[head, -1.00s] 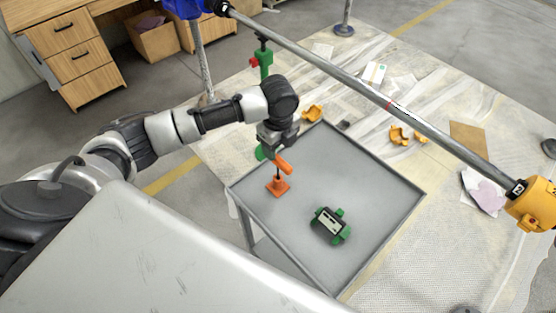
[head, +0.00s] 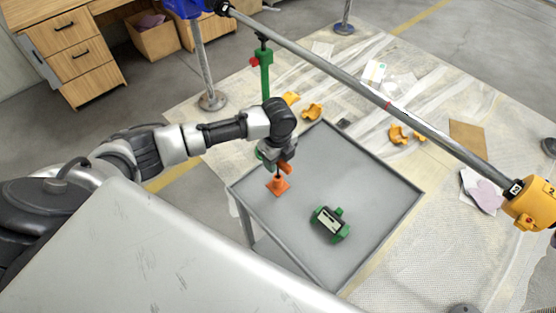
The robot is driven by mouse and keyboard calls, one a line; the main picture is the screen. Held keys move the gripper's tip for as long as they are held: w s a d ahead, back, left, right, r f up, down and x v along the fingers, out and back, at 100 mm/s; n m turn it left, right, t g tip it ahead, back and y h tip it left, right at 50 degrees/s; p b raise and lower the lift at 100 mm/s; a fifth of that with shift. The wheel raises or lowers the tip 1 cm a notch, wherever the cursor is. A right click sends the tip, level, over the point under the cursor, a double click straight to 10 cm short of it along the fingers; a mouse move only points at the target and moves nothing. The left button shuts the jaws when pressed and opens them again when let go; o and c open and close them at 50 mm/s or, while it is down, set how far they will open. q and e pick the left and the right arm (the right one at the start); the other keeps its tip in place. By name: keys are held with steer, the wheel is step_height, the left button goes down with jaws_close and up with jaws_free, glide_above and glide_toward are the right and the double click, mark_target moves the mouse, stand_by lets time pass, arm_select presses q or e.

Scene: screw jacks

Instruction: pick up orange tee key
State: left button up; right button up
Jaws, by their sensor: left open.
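The orange tee key (head: 287,168) stands upright on the grey tray table, near its left corner. Its orange crossbar shows just below my left wrist, and a dark shaft runs down to an orange stand (head: 277,187). My left gripper (head: 277,164) is open, at the crossbar and partly hidden by my own wrist. I cannot tell whether its fingers touch the key. My right gripper is not in view.
A green device with a pale display (head: 330,223) lies on the grey tray table (head: 375,190). A long metal bar (head: 350,80) crosses above, ending in a yellow unit (head: 533,207). A green screw jack (head: 265,70) stands behind my left arm. The tray's right side is clear.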

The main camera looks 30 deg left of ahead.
arm_select(q)
steer(key=shift+f, duration=0.2)
stand_by(0.3)
jaws_close()
